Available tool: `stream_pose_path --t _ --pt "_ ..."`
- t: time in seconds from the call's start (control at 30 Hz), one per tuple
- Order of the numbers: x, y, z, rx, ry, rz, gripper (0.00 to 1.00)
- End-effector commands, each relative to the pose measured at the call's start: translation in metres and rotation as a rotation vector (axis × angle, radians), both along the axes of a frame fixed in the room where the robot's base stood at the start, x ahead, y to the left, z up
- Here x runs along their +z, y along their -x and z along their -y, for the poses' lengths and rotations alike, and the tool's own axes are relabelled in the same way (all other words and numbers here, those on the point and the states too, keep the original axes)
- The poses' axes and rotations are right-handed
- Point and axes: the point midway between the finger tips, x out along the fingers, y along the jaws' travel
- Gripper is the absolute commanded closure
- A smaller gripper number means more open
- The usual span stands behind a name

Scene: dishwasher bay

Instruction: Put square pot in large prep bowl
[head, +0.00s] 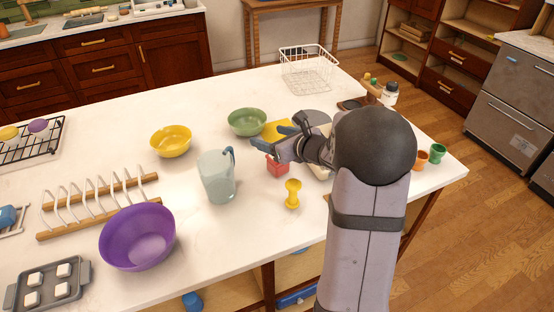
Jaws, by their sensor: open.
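A small red square pot (277,168) stands on the white counter near the middle of the head view, just below my gripper. My gripper (273,139) is open, with blue fingertips pointing left. It appears above or beside the pot, partly covering its upper part; I cannot tell the exact gap or whether they touch. A large purple bowl (138,238), the biggest bowl in view, stands at the front left of the counter and looks empty. Smaller yellow (171,142) and green (247,122) bowls stand farther back.
A pale jug (216,176) stands between the pot and the purple bowl. A wooden rack (98,206) is behind the purple bowl, and a grey tray (47,284) lies left of it. A yellow egg-cup-like item (292,194) stands right of the pot. Bare counter lies in front of the jug.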

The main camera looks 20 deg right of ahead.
Motion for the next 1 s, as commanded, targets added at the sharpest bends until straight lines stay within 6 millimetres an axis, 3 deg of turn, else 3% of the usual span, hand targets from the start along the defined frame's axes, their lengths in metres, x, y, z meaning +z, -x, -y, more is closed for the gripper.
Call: stream_pose_path --t 0.17,0.4,0.47,0.77,1.0 --pt "0.013 0.000 0.000 0.000 0.002 0.004 0.34" --pt "0.056 0.000 0.000 0.001 0.006 0.007 0.34" --pt "0.053 -0.001 -0.007 0.073 0.096 0.012 0.34" --pt "0.056 0.005 -0.041 0.518 0.657 0.102 0.34" --pt "0.049 0.025 -0.053 1.139 1.358 0.262 0.34"
